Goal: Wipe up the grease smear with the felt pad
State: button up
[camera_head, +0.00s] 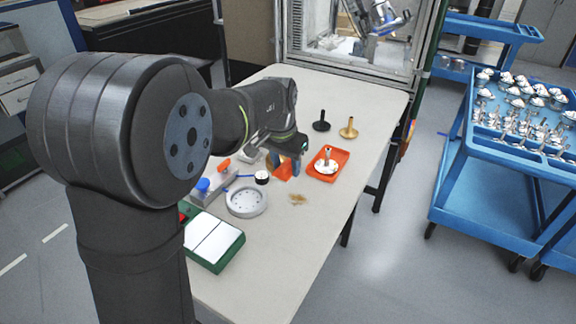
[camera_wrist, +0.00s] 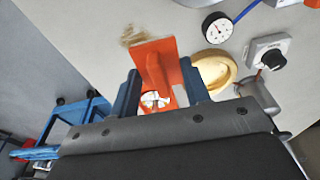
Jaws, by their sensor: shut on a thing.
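My gripper (camera_wrist: 160,88) is shut on an orange piece with an upright fin, which I take to be the felt pad (camera_wrist: 153,66). In the head view the gripper (camera_head: 284,164) is partly hidden by my own arm, and the orange pad (camera_head: 290,170) shows beneath it. Whether the pad touches the table is unclear. The grease smear (camera_head: 297,199) is a small brown patch on the pale table, just in front of the pad. It also shows in the wrist view (camera_wrist: 132,38), above and left of the pad, apart from it.
An orange tray (camera_head: 341,155) holding a white-based metal part stands right of the gripper. A grey round housing (camera_head: 246,202), a dial gauge (camera_head: 262,177) and a green-edged white pad (camera_head: 214,240) lie to the left. Black (camera_head: 321,126) and brass (camera_head: 348,131) parts stand behind. The front table is clear.

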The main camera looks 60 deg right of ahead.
send_over(287, 193)
jog(key=shift+a+f, duration=0.2)
jog(key=shift+f, duration=1.3)
jog(key=shift+a+f, duration=0.15)
jog(key=shift+f, duration=1.3)
jog(key=shift+s+f, duration=0.2)
jog(key=shift+f, duration=0.75)
jog(key=shift+s, duration=0.85)
jog(key=shift+c, duration=0.4)
jog(key=shift+s, duration=2.65)
jog(key=shift+w, duration=3.7)
jog(key=shift+r, duration=4.15)
